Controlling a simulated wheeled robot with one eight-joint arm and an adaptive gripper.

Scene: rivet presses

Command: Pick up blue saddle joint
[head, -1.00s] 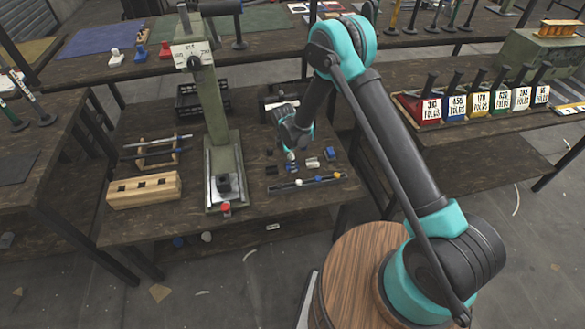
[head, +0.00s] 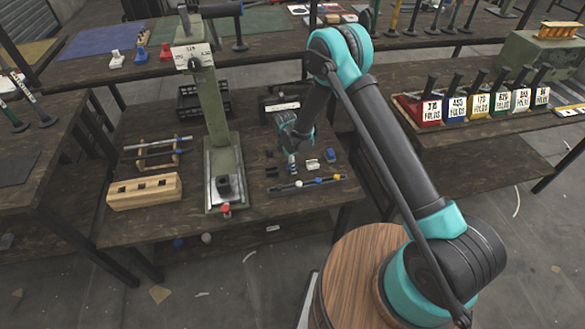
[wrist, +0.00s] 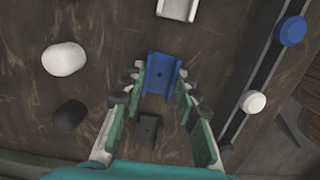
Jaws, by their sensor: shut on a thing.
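The blue saddle joint (wrist: 161,72) is a small channel-shaped piece with raised sides and a hole in its floor. In the wrist view it sits between the tips of my gripper (wrist: 158,88), which is shut on it. In the head view my gripper (head: 292,168) points down at the tabletop among the small parts, and its fingers mostly hide the held piece. I cannot tell whether the joint is clear of the table.
A dark piece (wrist: 147,128) lies below the joint in the wrist view. A white piece (head: 313,164) and another blue piece (head: 330,155) lie close to the right. A rail with knobs (head: 307,184) runs in front. The green press (head: 222,165) stands left.

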